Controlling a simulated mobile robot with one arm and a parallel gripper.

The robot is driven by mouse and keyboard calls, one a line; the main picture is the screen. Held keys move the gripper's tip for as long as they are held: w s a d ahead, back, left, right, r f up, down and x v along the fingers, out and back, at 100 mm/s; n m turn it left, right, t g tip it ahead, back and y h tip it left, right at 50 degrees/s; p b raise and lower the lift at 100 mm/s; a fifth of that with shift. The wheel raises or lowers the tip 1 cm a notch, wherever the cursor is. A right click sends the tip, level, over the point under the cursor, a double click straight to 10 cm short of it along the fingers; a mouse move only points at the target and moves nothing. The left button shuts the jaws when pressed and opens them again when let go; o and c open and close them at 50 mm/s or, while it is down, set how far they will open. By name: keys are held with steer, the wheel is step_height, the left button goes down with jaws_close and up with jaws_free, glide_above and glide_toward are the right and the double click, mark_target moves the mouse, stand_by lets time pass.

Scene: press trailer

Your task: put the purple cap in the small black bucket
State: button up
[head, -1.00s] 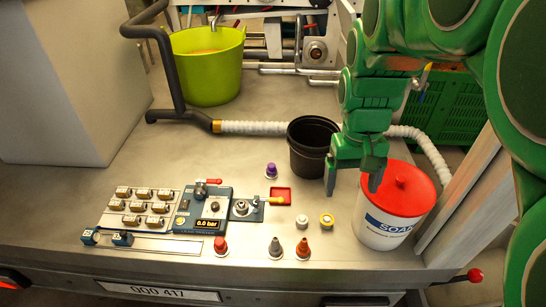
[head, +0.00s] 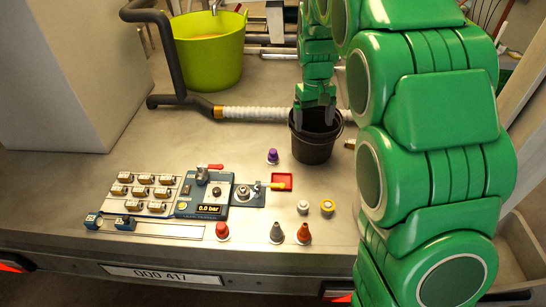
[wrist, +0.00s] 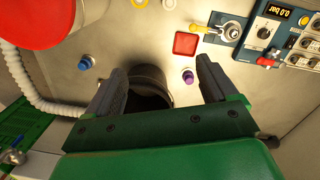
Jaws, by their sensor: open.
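The purple cap (head: 272,156) stands on the grey worktop, to the left of the small black bucket (head: 312,151) and a little nearer the front. My gripper (head: 315,122) is open and empty, its fingers over the bucket's mouth in the head view. In the wrist view the bucket (wrist: 152,76) shows between my open fingers (wrist: 161,67), partly hidden by the gripper body. The purple cap (wrist: 188,77) shows there beside the bucket, near the right finger, not touching it.
A gauge panel (head: 203,195) and red square dish (head: 282,181) lie front left of the bucket. Several small caps and cones (head: 304,234) stand in front. A white hose (head: 258,113) runs behind. The red-lidded tub (wrist: 45,20) and a blue cap (wrist: 86,63) show in the wrist view.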

steer(key=w+a+f+n, duration=0.2)
steer(key=w+a+f, duration=0.4)
steer(key=w, duration=0.4)
steer(key=n, duration=0.1)
glide_above(273, 151)
step_height(273, 151, down, 10)
steer(key=f, duration=0.1)
steer(key=shift+t+y, duration=0.3)
step_height(273, 151, down, 15)
steer(key=shift+w, duration=0.15)
steer(key=c, duration=1.3)
